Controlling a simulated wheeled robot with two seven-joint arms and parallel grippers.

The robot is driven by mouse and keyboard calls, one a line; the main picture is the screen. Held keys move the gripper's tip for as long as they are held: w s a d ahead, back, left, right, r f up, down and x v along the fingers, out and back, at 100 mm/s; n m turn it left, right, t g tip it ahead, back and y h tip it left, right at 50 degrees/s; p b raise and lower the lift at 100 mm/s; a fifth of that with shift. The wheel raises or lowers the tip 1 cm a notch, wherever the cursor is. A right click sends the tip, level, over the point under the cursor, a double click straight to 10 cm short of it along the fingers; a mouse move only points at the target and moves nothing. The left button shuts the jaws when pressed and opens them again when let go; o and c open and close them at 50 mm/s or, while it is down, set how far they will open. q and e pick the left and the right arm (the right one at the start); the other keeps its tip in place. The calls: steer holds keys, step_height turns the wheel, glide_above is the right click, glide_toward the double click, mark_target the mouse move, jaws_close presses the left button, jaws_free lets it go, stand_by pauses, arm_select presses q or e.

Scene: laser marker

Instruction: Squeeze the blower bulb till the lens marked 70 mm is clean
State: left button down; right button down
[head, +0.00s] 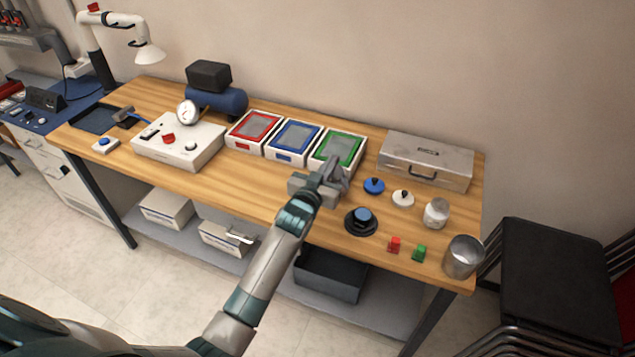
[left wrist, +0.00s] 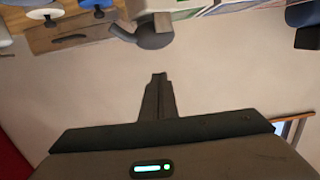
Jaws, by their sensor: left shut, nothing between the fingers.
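My left gripper (head: 333,172) is shut and empty, above the table in front of the green-framed box (head: 340,147). Its closed fingers also show in the left wrist view (left wrist: 158,95), with clear space around the tips. A dark grey rounded thing with a short spout (left wrist: 148,36) shows beyond the fingertips in that view, apart from them; it may be the blower bulb, but I cannot tell for sure. A black round thing with a blue top (head: 361,221) stands on the table right of my gripper. No 70 mm mark is readable, so I cannot tell which thing is that lens. My right gripper is out of view.
Red-framed (head: 253,128) and blue-framed (head: 293,138) boxes stand left of the green one. A blue knob (head: 374,185), a white knob (head: 403,197), a jar (head: 436,213) and a metal cup (head: 463,257) are to the right. A metal case (head: 426,160) stands behind.

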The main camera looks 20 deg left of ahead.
arm_select(q)
steer(key=s+b, duration=0.3)
steer(key=s, duration=0.6)
steer(key=shift+a+r, duration=0.15)
steer(key=shift+a, duration=0.05)
steer(key=shift+s, duration=0.1)
stand_by(0.4)
